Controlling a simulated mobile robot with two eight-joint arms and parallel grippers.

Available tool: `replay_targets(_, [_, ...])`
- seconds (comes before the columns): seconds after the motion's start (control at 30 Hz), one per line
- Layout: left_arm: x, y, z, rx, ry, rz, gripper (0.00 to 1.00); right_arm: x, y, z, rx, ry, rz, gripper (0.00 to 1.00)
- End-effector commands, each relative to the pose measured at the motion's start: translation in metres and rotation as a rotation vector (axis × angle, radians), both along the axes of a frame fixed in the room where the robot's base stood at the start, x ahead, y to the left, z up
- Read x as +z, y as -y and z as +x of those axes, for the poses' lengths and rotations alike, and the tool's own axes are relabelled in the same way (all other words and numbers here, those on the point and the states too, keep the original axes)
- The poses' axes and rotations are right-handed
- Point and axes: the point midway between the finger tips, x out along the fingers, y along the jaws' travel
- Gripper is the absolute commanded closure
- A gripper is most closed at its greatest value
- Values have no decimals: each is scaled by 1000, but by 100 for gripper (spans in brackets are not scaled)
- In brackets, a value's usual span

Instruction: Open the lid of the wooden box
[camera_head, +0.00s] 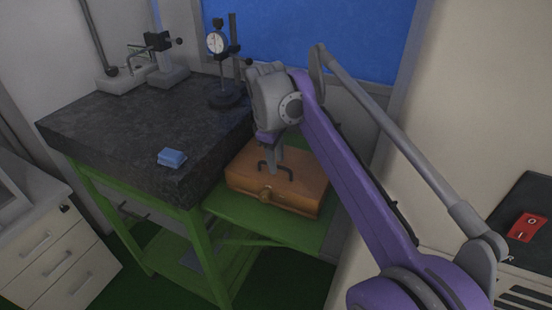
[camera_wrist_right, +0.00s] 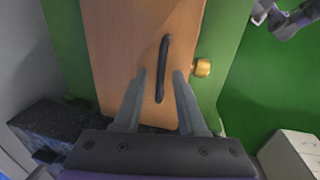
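The wooden box (camera_head: 299,196) sits closed on a green shelf beside the black-topped table. Its lid carries a dark bar handle (camera_wrist_right: 162,70), and a brass-coloured latch (camera_wrist_right: 202,68) shows on its front side. My right gripper (camera_head: 270,168) points down over the lid at the handle. In the right wrist view, the right gripper (camera_wrist_right: 160,74) is open, with one finger on each side of the handle. The handle lies between the fingertips; I cannot tell whether they touch it.
A green-framed table with a dark stone top (camera_head: 120,125) stands left of the box, bearing a blue block (camera_head: 172,158) and a dial gauge stand (camera_head: 226,95). A white drawer cabinet (camera_head: 50,255) is far left. A wall (camera_head: 455,100) is on the right.

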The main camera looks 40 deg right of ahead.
Motion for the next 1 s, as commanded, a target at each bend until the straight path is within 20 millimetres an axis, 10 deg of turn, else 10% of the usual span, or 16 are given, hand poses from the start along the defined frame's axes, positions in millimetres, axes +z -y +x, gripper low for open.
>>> replay_targets(0.2, [0, 0, 0, 0, 0, 0, 50, 0, 0, 0, 0, 0, 0, 100])
replay_targets(1.0, [0, 0, 0, 0, 0, 0, 50, 0, 0, 0, 0, 1, -2, 100])
